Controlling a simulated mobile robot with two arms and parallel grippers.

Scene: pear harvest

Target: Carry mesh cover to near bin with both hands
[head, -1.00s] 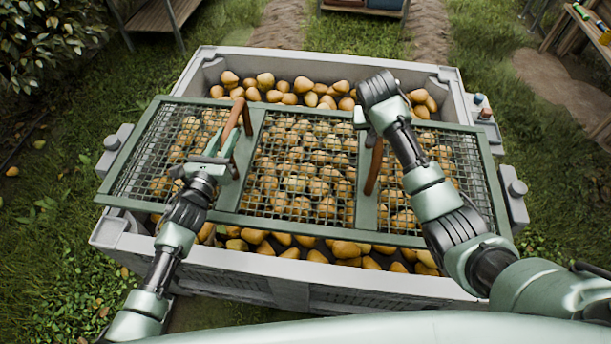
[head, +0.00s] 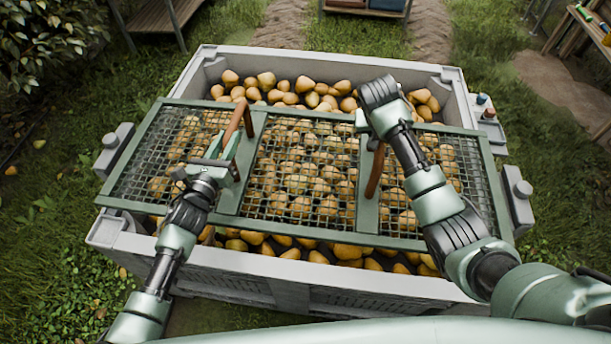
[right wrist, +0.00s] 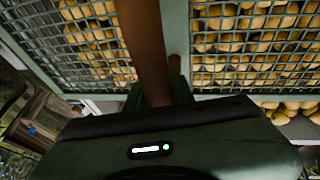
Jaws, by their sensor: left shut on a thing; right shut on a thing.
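The mesh cover (head: 262,208), a green frame with wire mesh and two brown handles, lies across the middle of the grey bin (head: 300,262), reaching past its left and right walls. Pears show through the mesh. My left gripper (head: 232,165) is shut on the left handle (head: 236,122). My right gripper (head: 366,120) is at the right handle (head: 375,170) and shut on it; its fingertips are mostly hidden by my own wrist. In the right wrist view, the brown handle (right wrist: 145,50) runs into my right gripper, with mesh and pears behind it.
Loose pears (head: 290,92) fill the bin behind the cover, and more show along its front edge. Small bottles (head: 482,102) stand on a ledge at the bin's right. A wooden bench (head: 155,18) is at the back left. Grass surrounds the bin.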

